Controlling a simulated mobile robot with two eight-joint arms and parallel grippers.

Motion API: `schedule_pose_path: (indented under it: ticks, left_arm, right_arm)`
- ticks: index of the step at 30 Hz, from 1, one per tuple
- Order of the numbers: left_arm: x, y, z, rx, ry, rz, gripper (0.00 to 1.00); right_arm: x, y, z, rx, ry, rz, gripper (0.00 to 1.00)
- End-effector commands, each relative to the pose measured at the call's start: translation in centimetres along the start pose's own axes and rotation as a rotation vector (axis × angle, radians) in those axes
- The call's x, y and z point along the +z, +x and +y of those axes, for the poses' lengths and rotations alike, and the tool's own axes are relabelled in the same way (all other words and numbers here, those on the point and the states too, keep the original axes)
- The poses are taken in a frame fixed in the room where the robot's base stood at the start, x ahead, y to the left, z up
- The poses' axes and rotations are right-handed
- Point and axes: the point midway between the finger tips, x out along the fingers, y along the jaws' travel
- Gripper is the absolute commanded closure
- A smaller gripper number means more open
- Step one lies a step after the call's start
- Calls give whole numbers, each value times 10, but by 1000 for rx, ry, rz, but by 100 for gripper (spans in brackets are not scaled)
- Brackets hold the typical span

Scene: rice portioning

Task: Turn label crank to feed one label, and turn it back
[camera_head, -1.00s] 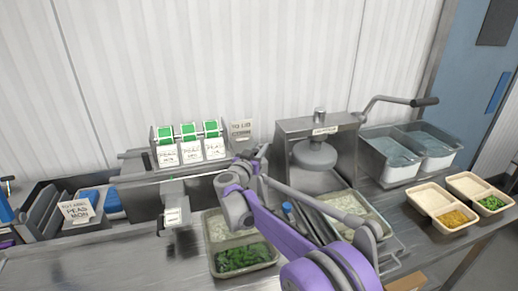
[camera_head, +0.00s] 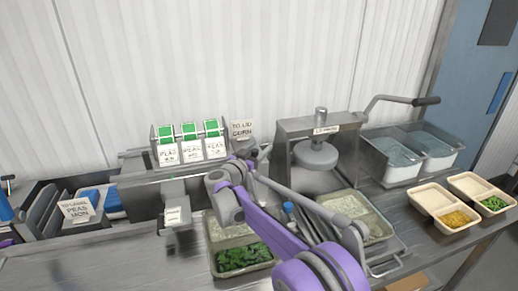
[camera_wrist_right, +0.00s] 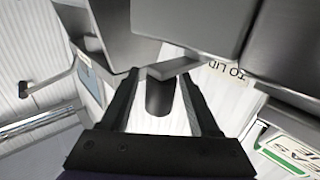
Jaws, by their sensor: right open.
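The label holder (camera_head: 153,157) stands at the back left with three green-cored label rolls (camera_head: 189,132) and printed labels hanging from them. In the right wrist view the label crank shows as a dark handle (camera_wrist_right: 160,98) on a short grey arm (camera_wrist_right: 173,68). My right gripper (camera_wrist_right: 158,76) is open, with one finger on each side of the handle; I cannot tell whether either touches it. In the head view my right gripper (camera_head: 247,150) is at the right end of the label holder, and the crank is largely hidden there. My left gripper is not in view.
Trays of rice and greens (camera_head: 240,268) lie below my right arm. Metal tubs (camera_head: 403,172) and two food boxes (camera_head: 460,236) are at the right. A "TO LID" card (camera_head: 241,129) stands close behind the gripper.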

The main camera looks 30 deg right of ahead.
Motion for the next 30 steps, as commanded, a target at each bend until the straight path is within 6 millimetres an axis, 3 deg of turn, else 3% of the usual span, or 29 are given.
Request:
schedule_pose_path:
  ticks: [4,8,15,21,30]
  left_arm:
    - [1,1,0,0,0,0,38]
    - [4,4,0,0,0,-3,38]
    - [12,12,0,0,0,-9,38]
    - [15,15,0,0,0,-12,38]
    - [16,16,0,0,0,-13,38]
  right_arm:
    - [0,-2,0,-1,0,0,38]
    - [1,-17,-1,-3,-1,-1,38]
    - [2,-66,-1,-4,-1,-1,38]
    - [1,-97,0,-2,0,-1,38]
    - [0,-108,0,1,0,0,38]
